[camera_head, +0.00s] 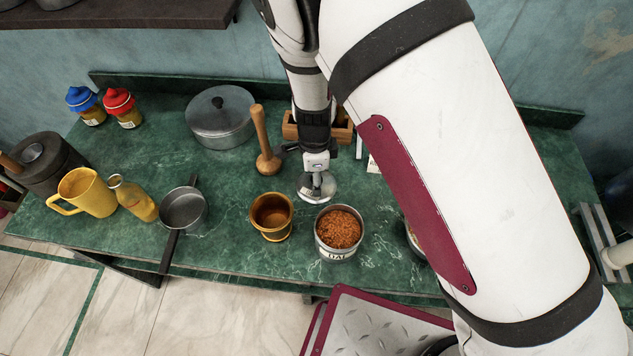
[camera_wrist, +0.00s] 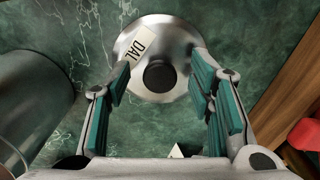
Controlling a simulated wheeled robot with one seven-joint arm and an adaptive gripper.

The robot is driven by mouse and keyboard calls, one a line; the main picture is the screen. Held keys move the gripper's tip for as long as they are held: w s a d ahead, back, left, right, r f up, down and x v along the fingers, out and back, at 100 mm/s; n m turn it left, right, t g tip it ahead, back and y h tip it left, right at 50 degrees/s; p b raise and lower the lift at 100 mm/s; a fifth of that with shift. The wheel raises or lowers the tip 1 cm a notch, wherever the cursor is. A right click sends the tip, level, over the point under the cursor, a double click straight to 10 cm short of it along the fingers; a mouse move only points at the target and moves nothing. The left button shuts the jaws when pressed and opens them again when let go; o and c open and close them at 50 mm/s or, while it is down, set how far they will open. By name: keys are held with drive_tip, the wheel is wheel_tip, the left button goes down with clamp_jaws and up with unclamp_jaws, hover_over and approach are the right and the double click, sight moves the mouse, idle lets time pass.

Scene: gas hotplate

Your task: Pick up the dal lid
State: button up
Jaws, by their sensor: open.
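The dal lid (camera_wrist: 180,40) is a round silver disc with a black knob and a white DAL label. In the wrist view it lies flat on the green counter. My gripper (camera_wrist: 160,72) is open, with its fingers spread on either side of the lid's near half and the knob between them. They look apart from the knob. In the head view the lid (camera_head: 307,192) shows partly, under my gripper (camera_head: 317,173). The dal tin (camera_head: 335,253) stands open in front of it, full of orange-brown lentils.
A brass pot (camera_head: 271,214) stands left of the dal tin. A wooden pestle (camera_head: 263,140) and a lidded silver pot (camera_head: 220,122) are behind. A saucepan (camera_head: 183,210) has its handle over the front edge. My arm hides much of the right side.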

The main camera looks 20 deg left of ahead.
drive_tip(key=c, duration=1.2)
drive_tip(key=shift+o, duration=0.2)
drive_tip(key=shift+r, duration=0.1)
